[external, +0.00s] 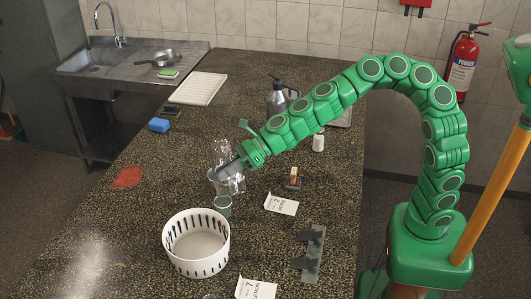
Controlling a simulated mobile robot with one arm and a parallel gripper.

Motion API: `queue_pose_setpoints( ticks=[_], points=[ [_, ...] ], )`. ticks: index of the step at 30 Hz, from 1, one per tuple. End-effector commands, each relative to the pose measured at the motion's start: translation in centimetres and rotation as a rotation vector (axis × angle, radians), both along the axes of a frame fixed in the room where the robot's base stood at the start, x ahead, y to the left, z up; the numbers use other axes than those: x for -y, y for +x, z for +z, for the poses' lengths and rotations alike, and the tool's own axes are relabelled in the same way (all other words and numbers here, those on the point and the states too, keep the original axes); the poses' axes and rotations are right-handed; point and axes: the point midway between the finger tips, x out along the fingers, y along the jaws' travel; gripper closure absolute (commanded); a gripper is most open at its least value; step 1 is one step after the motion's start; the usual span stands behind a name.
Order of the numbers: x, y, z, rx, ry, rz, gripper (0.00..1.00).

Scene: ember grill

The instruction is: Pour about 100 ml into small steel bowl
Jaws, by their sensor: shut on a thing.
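My gripper (229,171) is shut on a clear, see-through container (226,184) above the middle of the dark speckled counter. The container's outline is hard to read against the counter, so I cannot tell its tilt or how much liquid is in it. A small round grey vessel (222,207) stands just below and in front of it; it may be the small steel bowl, but its material is unclear. The container overlaps its far side in the picture. I cannot tell whether they touch, and no stream of liquid is visible.
A white slotted basket (197,261) stands in front. Paper cards (281,204), a dark bracket-like piece (312,256) and a small brown-and-white object (293,178) lie to the right. The counter's left front is mostly clear.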

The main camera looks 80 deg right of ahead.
Motion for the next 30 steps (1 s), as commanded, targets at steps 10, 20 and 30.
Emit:
queue_pose_setpoints(
  ticks=[10,20,30],
  points=[
    [-1.1,-0.7,-0.9,0.081,-0.126,-0.021,1.00],
    [-1.7,-1.3,-2.3,0.153,-0.247,-0.042,1.00],
    [-1.8,-1.5,-3.9,0.237,-0.381,-0.062,1.00]
  ],
)
